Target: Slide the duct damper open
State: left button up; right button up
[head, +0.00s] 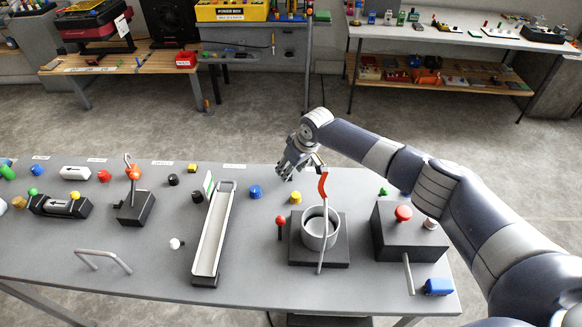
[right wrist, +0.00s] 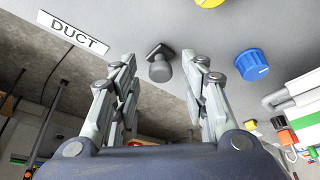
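The duct damper's handle appears to be the small grey knob on a square base (right wrist: 160,68) in the right wrist view, near a white label reading DUCT (right wrist: 73,33). My right gripper (head: 285,171) is over the far edge of the grey table in the head view, pointing down. In the right wrist view its two fingers (right wrist: 163,85) are spread apart and empty, with the grey knob showing between them near the tips. I cannot tell whether they touch it. In the head view the gripper hides most of the knob. My left gripper is not in view.
A blue knob (head: 255,191) and a yellow knob (head: 296,197) stand close to the gripper. A red lever (head: 322,185) rises by a grey cup (head: 313,231). A long white tray (head: 214,229) lies left, a box with a red button (head: 403,213) right.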

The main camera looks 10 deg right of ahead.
jog(key=shift+r, duration=0.15)
jog(key=v, duration=1.1)
jog(key=shift+s+r, duration=0.2)
jog(key=shift+r, duration=0.1)
jog(key=shift+f, duration=0.1)
